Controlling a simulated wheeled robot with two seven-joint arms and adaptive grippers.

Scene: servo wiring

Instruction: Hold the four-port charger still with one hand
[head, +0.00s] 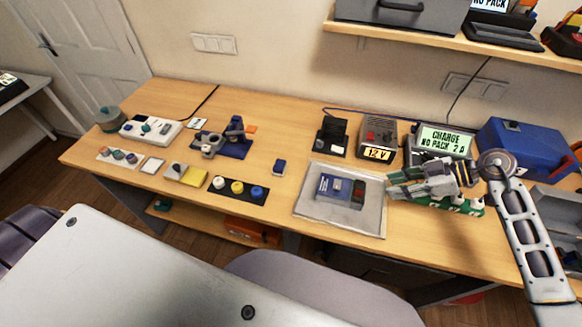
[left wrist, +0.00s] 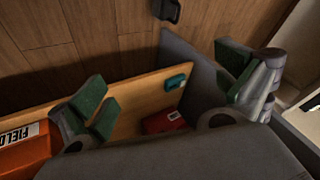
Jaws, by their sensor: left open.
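A charger with a lit screen reading "CHARGE NO PACK 2 A" (head: 446,141) stands at the back right of the bench. A green strip with several white parts (head: 470,207) lies in front of it, partly hidden by my right gripper; I cannot tell which is the four-port charger. My right gripper (head: 393,185) points left above the strip, beside the grey tray. Whether its fingers are apart or touch anything is unclear. My left gripper (left wrist: 165,98) is open and empty in the left wrist view, with green-padded fingers wide apart; it is outside the head view.
The grey tray (head: 308,212) holds a blue module (head: 334,186). A 12 V supply (head: 379,137) and a blue case (head: 512,143) stand behind. The bench's front middle is fairly clear. The left wrist view shows a lower shelf with an orange box (left wrist: 24,150) and a red box (left wrist: 162,122).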

